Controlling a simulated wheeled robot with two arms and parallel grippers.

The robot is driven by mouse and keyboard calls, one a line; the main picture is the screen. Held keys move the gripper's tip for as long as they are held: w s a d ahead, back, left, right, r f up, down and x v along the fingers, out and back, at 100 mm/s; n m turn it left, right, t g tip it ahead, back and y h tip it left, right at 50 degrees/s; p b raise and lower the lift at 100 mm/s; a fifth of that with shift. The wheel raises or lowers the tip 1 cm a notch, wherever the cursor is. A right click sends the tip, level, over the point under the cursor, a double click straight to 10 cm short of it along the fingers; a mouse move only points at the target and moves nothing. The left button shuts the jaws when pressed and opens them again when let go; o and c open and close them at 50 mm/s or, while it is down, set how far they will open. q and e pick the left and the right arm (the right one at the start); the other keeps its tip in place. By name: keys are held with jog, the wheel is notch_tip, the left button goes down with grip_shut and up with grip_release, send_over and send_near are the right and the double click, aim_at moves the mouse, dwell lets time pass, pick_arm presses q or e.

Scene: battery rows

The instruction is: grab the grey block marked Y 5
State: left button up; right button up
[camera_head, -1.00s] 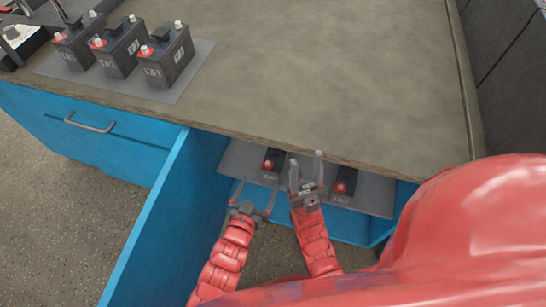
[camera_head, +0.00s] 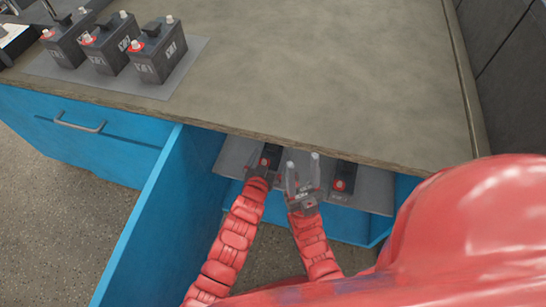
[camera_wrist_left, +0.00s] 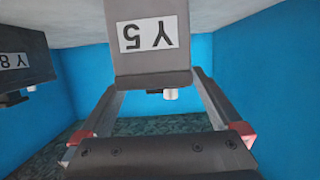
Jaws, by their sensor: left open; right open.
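The grey block marked Y 5 (camera_wrist_left: 150,38) fills the upper middle of the left wrist view, its white label upside down there. In the head view, a dark block with a red cap (camera_head: 271,155) stands on the shelf under the countertop, right at my left gripper (camera_head: 263,168), which partly hides it. In the left wrist view my left gripper (camera_wrist_left: 157,88) is open, with a finger on either side of the Y 5 block's near end. Whether the fingers touch it I cannot tell. My right gripper (camera_head: 302,172) is open and empty, just right of the left one.
A second block marked Y 8 (camera_wrist_left: 22,62) stands apart at the left of the wrist view. The head view shows another red-capped block (camera_head: 344,177) on the grey shelf mat (camera_head: 373,190). Three batteries (camera_head: 158,50) stand on the countertop (camera_head: 320,80). A blue panel (camera_head: 165,215) stands left of my arms.

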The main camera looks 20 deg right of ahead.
pick_arm(q)
jog(key=b+x, duration=0.1)
jog(key=x, duration=0.3)
jog(key=shift+s+d+f, duration=0.1)
jog(key=shift+f, duration=0.05)
jog(key=shift+c, duration=0.3)
grip_shut()
